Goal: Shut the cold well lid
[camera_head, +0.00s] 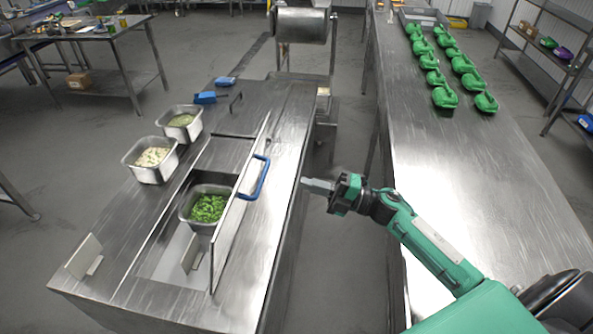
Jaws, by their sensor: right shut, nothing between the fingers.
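The cold well lid (232,222) is a steel panel with a blue handle (254,178). It stands raised on its edge along the right side of the well opening, so the well (160,262) is open. A steel pan of chopped greens (208,207) sits inside the well. My right gripper (306,182) is shut and empty. It is to the right of the lid and handle, near the right edge of the steel counter, apart from both. My left gripper is not in view.
Two steel pans (150,172) (181,121) stand on the counter left of the well. A long steel table (470,160) with several green objects (445,97) is on the right. A floor gap separates the counters.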

